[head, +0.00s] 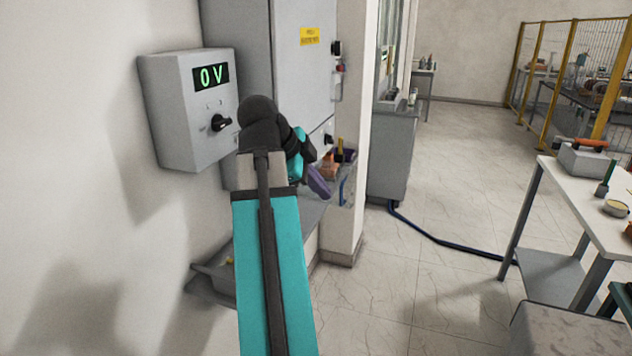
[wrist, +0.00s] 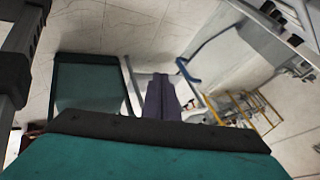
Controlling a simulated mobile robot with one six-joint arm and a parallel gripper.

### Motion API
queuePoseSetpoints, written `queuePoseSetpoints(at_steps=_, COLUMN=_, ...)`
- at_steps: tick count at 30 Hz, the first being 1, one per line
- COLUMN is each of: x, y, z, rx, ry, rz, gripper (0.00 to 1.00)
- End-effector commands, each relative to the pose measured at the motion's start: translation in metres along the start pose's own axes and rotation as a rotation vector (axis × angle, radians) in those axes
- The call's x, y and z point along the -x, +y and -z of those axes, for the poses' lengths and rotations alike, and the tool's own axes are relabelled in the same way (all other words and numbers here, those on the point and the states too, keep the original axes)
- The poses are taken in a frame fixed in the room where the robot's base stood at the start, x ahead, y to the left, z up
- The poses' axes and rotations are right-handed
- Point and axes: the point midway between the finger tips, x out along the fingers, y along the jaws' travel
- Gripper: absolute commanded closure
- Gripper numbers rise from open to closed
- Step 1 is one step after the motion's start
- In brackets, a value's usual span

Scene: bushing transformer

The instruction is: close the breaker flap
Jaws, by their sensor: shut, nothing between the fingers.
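A tall grey cabinet (head: 303,75) with a yellow label (head: 309,36) stands against the wall, partly behind my arm. I cannot make out a breaker flap for certain; my arm hides the lower part of the cabinet. My gripper (head: 319,183) has purple fingers and points down and to the right, in front of the cabinet's lower right side.
A grey box (head: 180,115) with a lit 0 V display and black knob hangs on the wall at left. A white table (head: 590,195) with tools stands at right. A blue cable (head: 440,241) crosses the floor. Yellow fencing (head: 545,80) stands at back right.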

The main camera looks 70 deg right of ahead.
Motion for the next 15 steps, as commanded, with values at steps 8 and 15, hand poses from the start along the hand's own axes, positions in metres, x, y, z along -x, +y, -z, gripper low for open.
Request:
queuePoseSetpoints(at_steps=8, x=-0.030, y=0.001, z=0.001, rx=-0.001, ry=0.001, rz=-0.003, gripper=1.00)
queuePoseSetpoints(at_steps=15, x=-0.052, y=0.001, z=0.001, rx=0.000, ry=0.000, rz=-0.002, gripper=1.00)
